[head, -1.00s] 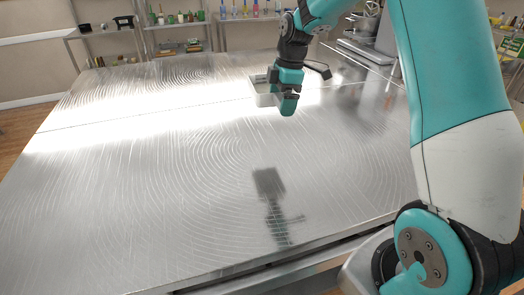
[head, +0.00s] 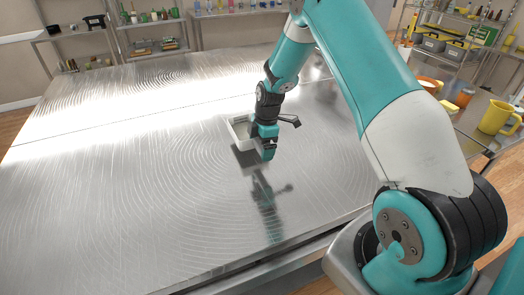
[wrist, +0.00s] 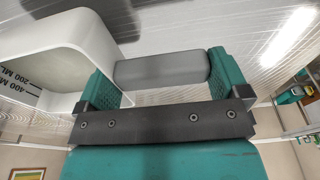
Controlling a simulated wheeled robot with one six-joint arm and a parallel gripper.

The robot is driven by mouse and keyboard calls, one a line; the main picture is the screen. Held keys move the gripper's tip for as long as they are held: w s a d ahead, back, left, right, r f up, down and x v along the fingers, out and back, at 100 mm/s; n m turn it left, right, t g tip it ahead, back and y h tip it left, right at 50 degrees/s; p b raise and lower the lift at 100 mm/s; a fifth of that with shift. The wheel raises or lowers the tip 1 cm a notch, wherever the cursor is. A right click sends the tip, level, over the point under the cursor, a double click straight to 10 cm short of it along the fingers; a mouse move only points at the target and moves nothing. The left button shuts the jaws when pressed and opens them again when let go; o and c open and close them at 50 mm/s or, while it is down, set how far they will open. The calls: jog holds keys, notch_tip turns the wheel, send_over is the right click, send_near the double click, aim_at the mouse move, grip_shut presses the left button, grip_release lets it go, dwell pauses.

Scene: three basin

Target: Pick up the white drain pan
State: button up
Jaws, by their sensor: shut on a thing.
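The white drain pan (head: 238,134) is an open white tub, held at my gripper over the metal table (head: 110,185). My gripper (head: 267,155) is shut on the pan's grey handle. In the wrist view the pan (wrist: 95,45) fills the upper left, with dark "400 ML" and "200" marks on its inside wall. There the grey handle (wrist: 162,68) lies between the two teal fingers of my gripper (wrist: 162,80). A dark reflection shows on the table just below the pan, with a small gap. The pan's far parts are cut off in the wrist view.
The wide metal table is bare around the pan. An orange mug (head: 430,85) and a yellow mug (head: 497,117) stand on another surface at the right. Shelves with bottles and boxes (head: 155,47) line the back wall.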

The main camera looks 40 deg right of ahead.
aim_at(261, 164)
jog(key=shift+f+p, duration=0.4)
jog(key=shift+f, duration=1.35)
jog(key=shift+f, duration=0.15)
jog(key=o, duration=0.9)
jog(key=shift+c, duration=0.2)
